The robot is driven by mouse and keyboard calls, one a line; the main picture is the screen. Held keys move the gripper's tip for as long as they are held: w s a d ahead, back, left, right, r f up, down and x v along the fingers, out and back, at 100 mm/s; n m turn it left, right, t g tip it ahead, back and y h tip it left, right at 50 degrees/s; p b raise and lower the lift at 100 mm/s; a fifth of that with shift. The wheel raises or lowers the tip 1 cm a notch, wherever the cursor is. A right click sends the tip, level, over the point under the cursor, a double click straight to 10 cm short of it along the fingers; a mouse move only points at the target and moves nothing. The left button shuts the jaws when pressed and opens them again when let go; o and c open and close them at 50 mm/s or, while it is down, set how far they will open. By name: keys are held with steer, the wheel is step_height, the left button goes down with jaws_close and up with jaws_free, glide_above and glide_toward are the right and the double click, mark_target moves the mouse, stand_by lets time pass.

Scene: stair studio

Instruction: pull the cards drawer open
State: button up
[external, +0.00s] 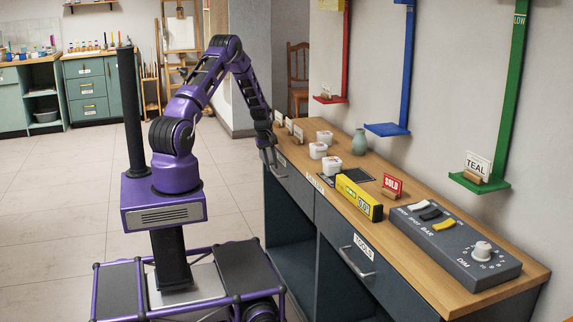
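My gripper (269,156) points down at the far end of the wooden counter, at the upper edge of the far drawer front (293,188). This dark grey drawer looks shut. A small pale label above it is partly hidden and I cannot read it, so I cannot confirm that it says cards. My gripper's fingers are small and dark here. I cannot tell whether they are open or shut, or whether they touch the drawer's handle.
A nearer drawer (366,262) labelled TOOLS has a metal bar handle and is shut. Open floor (60,215) lies left of my base.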

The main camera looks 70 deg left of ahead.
jaws_close()
stand_by(1.1)
